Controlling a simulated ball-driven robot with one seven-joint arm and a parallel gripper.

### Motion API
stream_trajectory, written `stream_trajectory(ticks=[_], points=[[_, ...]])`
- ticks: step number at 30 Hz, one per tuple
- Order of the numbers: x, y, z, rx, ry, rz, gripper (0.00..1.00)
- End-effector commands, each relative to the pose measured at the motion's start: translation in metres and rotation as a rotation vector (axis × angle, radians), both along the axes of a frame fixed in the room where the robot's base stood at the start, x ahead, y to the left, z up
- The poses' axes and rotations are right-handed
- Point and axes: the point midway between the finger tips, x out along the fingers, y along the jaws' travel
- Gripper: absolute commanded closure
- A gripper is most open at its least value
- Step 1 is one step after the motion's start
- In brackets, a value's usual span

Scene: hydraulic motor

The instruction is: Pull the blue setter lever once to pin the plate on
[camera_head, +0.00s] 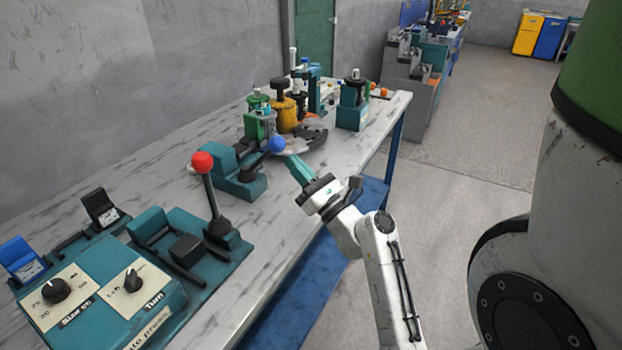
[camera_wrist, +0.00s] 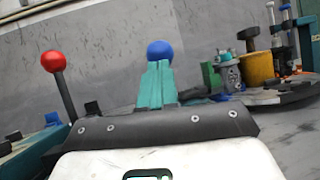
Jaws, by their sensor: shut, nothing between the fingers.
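The blue setter lever ends in a blue ball knob (camera_head: 277,144) on a dark arm, fixed to a teal base (camera_head: 245,185) on the bench. My gripper (camera_head: 292,162) is shut and empty, its teal fingers just right of and below the blue knob in the head view. In the wrist view, the blue knob (camera_wrist: 160,52) shows directly beyond the tips of my shut gripper (camera_wrist: 158,66). I cannot tell whether the fingertips touch the knob. The lever's shaft is mostly hidden behind my fingers in the wrist view. I cannot clearly make out the plate.
A red-knobbed lever (camera_head: 202,163) stands upright nearer on the bench (camera_head: 290,215), left of my gripper. A teal control box (camera_head: 105,290) with dials is at the lower left. A yellow cylinder (camera_head: 285,113) and several fixtures stand behind the blue knob. The bench's right edge is near my arm.

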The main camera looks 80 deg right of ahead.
Motion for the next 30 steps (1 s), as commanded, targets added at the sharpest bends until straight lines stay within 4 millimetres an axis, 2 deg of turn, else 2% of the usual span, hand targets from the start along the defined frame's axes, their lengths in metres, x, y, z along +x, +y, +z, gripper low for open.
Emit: stream_trajectory(ticks=[6, 20, 30], points=[[0.013, -0.007, 0.008, 0.0, 0.0, 0.0, 1.0], [0.014, -0.007, 0.01, 0.001, 0.002, 0.0, 1.0], [0.019, -0.008, 0.025, 0.014, 0.053, 0.001, 1.0]])
